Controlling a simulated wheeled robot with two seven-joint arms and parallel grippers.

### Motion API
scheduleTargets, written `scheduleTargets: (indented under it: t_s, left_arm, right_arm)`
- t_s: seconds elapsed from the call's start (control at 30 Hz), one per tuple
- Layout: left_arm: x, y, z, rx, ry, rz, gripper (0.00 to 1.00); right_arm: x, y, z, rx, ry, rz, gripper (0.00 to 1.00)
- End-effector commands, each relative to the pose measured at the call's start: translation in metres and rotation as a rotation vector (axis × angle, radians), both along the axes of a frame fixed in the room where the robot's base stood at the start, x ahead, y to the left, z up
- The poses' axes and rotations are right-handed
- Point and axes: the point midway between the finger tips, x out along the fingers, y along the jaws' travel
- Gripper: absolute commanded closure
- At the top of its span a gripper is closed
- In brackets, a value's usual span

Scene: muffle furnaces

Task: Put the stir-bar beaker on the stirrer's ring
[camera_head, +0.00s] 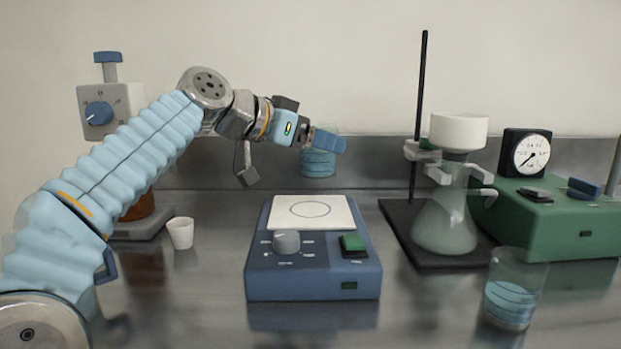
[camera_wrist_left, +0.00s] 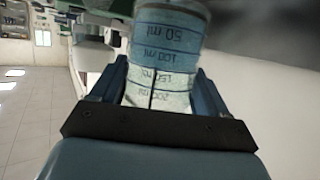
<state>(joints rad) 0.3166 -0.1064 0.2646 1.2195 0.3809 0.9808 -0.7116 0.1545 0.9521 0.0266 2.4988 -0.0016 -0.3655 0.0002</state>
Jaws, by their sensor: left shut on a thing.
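My left gripper (camera_head: 322,140) is shut on a clear beaker with blue liquid (camera_head: 318,163). It holds the beaker upright in the air, above and behind the stirrer (camera_head: 313,262). In the left wrist view the beaker (camera_wrist_left: 165,55) sits between the fingers, with volume marks facing the camera. No stir bar can be made out in it. The stirrer is a blue box with a white top plate (camera_head: 340,218) that bears a thin dark ring (camera_head: 310,209). The plate is empty. My right gripper is not in view.
A second beaker with blue liquid (camera_head: 512,290) stands at the front right. A filter flask (camera_head: 445,222) on a dark stand base, a green pump with a gauge (camera_head: 550,222) and a small white cup (camera_head: 180,233) stand around the stirrer.

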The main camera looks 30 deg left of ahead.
Motion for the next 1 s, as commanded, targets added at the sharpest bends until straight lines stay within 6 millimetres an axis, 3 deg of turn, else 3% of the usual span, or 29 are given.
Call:
scheduleTargets:
  t_s: [0.03,0.27,0.4,0.53,0.97,1.0]
  left_arm:
    - [0.004,0.005,-0.011,-0.002,0.001,0.003,0.64]
    - [0.015,0.016,-0.028,0.000,0.000,0.001,0.64]
    - [0.026,0.028,-0.048,-0.002,0.001,0.004,0.64]
    - [0.025,0.026,-0.069,0.000,0.000,0.002,0.64]
    - [0.025,0.025,-0.077,-0.001,-0.002,0.001,0.64]
    - [0.025,0.025,-0.077,0.000,-0.001,0.000,0.24]
  right_arm:
    - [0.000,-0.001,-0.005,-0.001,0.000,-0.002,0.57]
    - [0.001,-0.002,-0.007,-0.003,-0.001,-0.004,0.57]
    - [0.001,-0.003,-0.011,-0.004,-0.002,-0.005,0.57]
    - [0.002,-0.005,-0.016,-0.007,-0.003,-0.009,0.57]
    - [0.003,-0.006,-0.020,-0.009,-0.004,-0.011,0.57]
    - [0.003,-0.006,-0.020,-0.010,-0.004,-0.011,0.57]
